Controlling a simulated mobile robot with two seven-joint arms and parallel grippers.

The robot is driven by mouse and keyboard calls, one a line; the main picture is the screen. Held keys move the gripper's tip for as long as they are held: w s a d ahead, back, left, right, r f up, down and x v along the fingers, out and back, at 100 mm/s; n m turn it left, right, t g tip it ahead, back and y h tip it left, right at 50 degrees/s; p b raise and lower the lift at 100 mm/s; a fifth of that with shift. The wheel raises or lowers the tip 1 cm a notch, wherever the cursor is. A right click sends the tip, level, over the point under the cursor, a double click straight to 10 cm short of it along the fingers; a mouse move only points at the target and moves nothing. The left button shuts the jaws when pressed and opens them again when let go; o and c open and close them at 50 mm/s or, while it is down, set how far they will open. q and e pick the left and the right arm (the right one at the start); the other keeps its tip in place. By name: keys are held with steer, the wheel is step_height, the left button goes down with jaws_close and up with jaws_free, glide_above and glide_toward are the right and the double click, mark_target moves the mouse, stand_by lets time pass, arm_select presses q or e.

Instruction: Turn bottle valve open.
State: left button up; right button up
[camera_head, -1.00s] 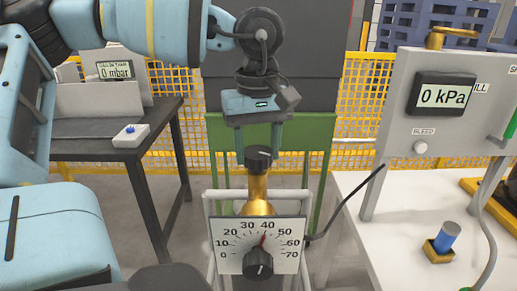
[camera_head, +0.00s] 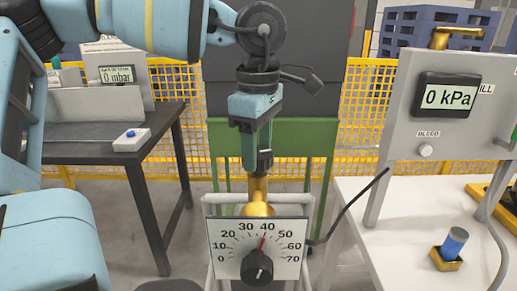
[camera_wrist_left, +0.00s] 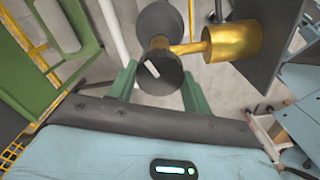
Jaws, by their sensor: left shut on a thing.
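The bottle valve is a brass body (camera_head: 258,188) topped by a black knob (camera_head: 265,158), above a white dial plate. My left gripper (camera_head: 257,165) points straight down from above and is shut on the knob, its fingers hiding part of it. In the left wrist view the knob (camera_wrist_left: 160,72), with a white mark, sits between the two green fingertips (camera_wrist_left: 158,88). The brass part (camera_wrist_left: 232,40) extends to the right there. My right gripper is not in view.
The dial plate (camera_head: 225,260) has a red pointer and a black knob (camera_head: 257,266). A panel reading 0 kPa (camera_head: 450,96) stands right, above a white table (camera_head: 375,240). A dark table (camera_head: 75,128) with a 0 mbar display (camera_head: 117,75) is left. A green frame (camera_head: 318,150) stands behind.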

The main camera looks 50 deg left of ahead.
mark_target(258, 152)
arm_select(q)
steer(key=shift+n, duration=0.8)
steer(key=o, duration=1)
step_height(258, 152, up, 6)
steer(key=shift+r, duration=0.95)
steer(key=shift+f, duration=0.1)
